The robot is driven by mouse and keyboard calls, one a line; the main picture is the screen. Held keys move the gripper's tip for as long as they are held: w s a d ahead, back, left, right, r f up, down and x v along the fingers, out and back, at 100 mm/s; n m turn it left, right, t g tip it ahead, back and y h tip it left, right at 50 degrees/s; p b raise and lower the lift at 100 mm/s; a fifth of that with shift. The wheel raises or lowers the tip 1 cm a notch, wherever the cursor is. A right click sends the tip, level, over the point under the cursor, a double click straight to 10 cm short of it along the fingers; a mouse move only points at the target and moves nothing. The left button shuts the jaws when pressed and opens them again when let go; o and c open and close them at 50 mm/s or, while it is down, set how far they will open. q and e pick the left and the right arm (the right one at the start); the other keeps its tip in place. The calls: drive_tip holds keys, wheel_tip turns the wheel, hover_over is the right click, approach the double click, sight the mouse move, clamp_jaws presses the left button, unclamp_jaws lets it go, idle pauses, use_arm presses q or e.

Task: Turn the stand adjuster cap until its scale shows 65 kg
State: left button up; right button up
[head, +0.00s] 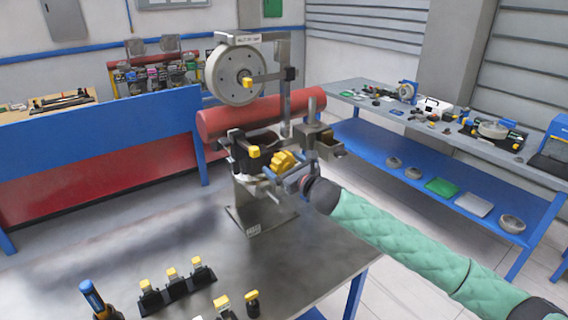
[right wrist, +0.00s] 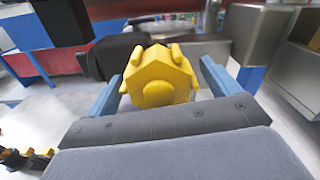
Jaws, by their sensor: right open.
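The yellow adjuster cap (head: 283,160) sits on the metal stand (head: 258,205) on the bench. In the right wrist view the cap (right wrist: 158,75) is a lobed yellow knob with a round front boss. My right gripper (head: 286,172) is at the cap, its blue fingers open. In the right wrist view the fingers (right wrist: 160,82) stand on either side of the cap, with a visible gap at the right finger; contact on the left is unclear. No scale reading can be made out. My left gripper is not in view.
A metal box (head: 318,137) is close right of the cap. Black holders with yellow-topped parts (head: 178,285) and a blue-handled tool (head: 92,296) are at the bench front. The bench left of the stand is clear.

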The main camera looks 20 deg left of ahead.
drive_tip(key=c, duration=1)
